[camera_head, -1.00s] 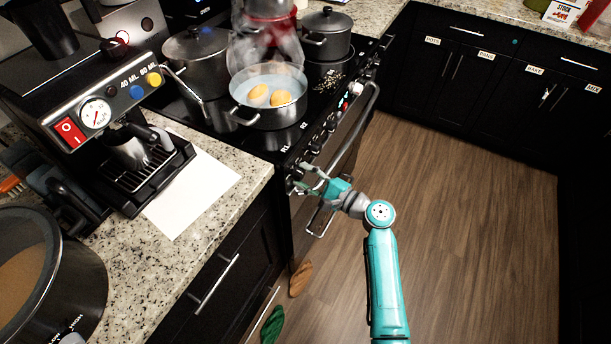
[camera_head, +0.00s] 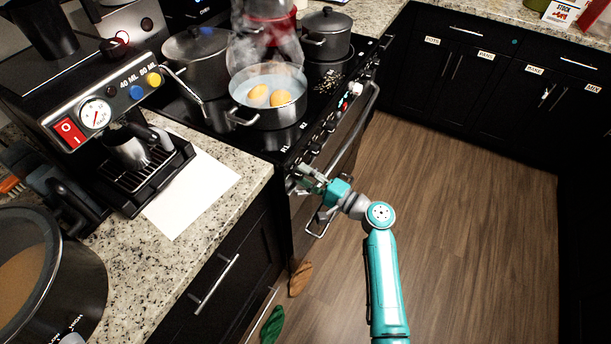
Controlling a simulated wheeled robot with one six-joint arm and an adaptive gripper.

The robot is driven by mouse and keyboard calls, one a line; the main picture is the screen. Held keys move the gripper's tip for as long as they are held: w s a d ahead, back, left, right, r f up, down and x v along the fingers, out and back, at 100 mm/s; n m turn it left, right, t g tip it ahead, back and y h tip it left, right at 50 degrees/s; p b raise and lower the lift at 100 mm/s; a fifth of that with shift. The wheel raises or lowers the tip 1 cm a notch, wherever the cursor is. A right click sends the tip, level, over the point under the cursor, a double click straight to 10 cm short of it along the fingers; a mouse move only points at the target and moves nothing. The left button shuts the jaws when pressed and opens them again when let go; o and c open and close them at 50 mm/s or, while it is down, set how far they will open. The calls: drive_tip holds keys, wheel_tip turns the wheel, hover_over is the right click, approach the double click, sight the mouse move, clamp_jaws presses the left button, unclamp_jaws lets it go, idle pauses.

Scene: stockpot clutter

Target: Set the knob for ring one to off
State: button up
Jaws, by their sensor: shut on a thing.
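The stove's control panel runs along its front edge with a row of dark knobs (camera_head: 315,149). The labels R1 (camera_head: 285,149) and R2 (camera_head: 304,127) are printed on the stovetop edge above them. My gripper (camera_head: 302,176) is at the near left end of the panel, below the R1 label, shut on the nearest knob, which its fingers mostly hide. The knob's pointer cannot be read. A steaming pot (camera_head: 268,115) with two yellowish round things in pale liquid stands on the near part of the stovetop.
The oven handle (camera_head: 352,135) sticks out right of the panel, close to my arm. Lidded pots (camera_head: 196,52) stand farther back. A coffee machine (camera_head: 120,110) and white paper (camera_head: 195,195) occupy the left counter.

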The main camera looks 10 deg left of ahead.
drive_tip(key=shift+f+n, duration=0.1)
drive_tip(key=shift+n, duration=1.9)
drive_tip(key=o, duration=1.1)
drive_tip(key=shift+o, duration=0.2)
drive_tip(key=shift+d, duration=0.1)
drive_tip(key=v, duration=1.1)
drive_tip(key=shift+d+f, duration=0.15)
drive_tip(key=shift+d, duration=0.25)
drive_tip(key=shift+s, duration=0.1)
